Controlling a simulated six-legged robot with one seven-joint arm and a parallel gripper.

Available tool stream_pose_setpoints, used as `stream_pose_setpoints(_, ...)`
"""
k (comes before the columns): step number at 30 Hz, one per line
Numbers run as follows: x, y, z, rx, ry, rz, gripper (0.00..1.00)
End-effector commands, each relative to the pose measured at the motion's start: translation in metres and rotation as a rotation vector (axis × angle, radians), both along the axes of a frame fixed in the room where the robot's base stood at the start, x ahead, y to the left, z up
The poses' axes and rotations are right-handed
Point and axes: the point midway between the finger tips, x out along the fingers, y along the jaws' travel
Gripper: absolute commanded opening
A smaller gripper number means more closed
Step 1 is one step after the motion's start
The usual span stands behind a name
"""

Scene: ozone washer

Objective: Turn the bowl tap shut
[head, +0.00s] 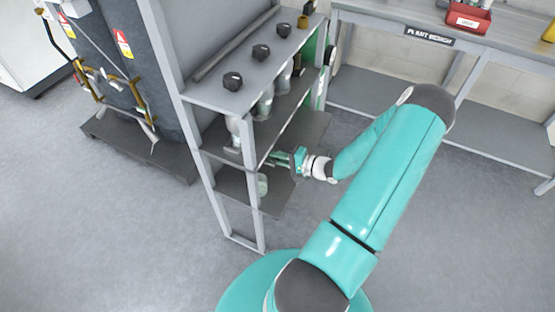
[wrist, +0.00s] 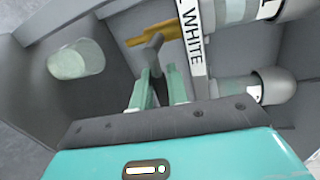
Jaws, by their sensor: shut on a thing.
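My gripper (head: 280,157) reaches into the shelf frame from the right in the head view. In the wrist view my gripper (wrist: 161,76) has its two green fingers around a small grey tap handle (wrist: 153,48), shut on it. The handle sits at a brass-coloured piece (wrist: 150,34) under the shelf. A clear glass bowl (wrist: 76,60) is at the left in the wrist view, and it also shows in the head view (head: 262,185) below my gripper. The fingers partly hide the handle's lower end.
The grey frame (head: 205,165) has shelves with black knobs (head: 232,81) on top and pale cylinders (head: 265,103) below. A label reading "WHITE" (wrist: 191,35) is close to my fingers. A metal bench (head: 400,45) stands behind. The floor at left front is clear.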

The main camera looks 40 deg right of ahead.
Motion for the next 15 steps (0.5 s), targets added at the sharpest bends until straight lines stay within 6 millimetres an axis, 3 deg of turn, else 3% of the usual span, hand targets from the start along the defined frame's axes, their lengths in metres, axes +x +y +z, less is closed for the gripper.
stream_pose_setpoints(15, -0.0003, -0.0003, 0.0043, -0.106, -0.038, 0.000, 0.00)
